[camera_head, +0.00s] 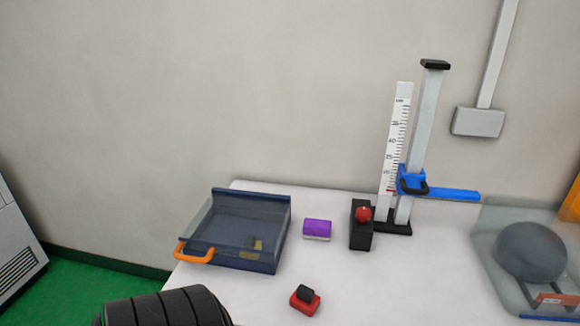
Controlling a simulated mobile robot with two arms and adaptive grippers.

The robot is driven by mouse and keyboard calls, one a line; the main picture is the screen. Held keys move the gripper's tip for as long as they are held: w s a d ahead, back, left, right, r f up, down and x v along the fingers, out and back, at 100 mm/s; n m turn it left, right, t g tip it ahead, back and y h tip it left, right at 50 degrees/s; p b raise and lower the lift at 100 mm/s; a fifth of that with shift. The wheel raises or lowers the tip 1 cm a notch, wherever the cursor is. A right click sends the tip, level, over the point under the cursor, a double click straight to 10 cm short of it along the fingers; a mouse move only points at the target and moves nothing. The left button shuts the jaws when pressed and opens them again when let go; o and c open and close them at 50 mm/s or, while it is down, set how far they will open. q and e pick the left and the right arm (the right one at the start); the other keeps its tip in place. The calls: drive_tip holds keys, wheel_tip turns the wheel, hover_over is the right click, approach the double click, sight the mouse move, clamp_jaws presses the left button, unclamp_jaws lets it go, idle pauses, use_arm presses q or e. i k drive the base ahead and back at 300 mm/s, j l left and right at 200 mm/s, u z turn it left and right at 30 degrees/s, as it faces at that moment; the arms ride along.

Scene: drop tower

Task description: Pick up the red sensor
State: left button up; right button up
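A small red block with a black block-shaped top, which looks like the red sensor (305,302), sits on the white table near the front middle. It stands apart from the other things, with nothing touching it. Neither of my grippers can be made out in the head view.
A blue-grey tray (222,260) with an orange handle stands left on the table (415,290). A purple block (317,229), a black box with a red ball (363,214) and the drop tower (426,125) stand behind. A clear bin (492,245) holds a grey ball. A dark ribbed form covers the bottom left.

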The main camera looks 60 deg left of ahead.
sight(303, 300)
drive_tip(key=j+u, duration=0.15)
drive_tip(key=u, duration=1.45)
drive_tip(key=i+l, duration=0.05)
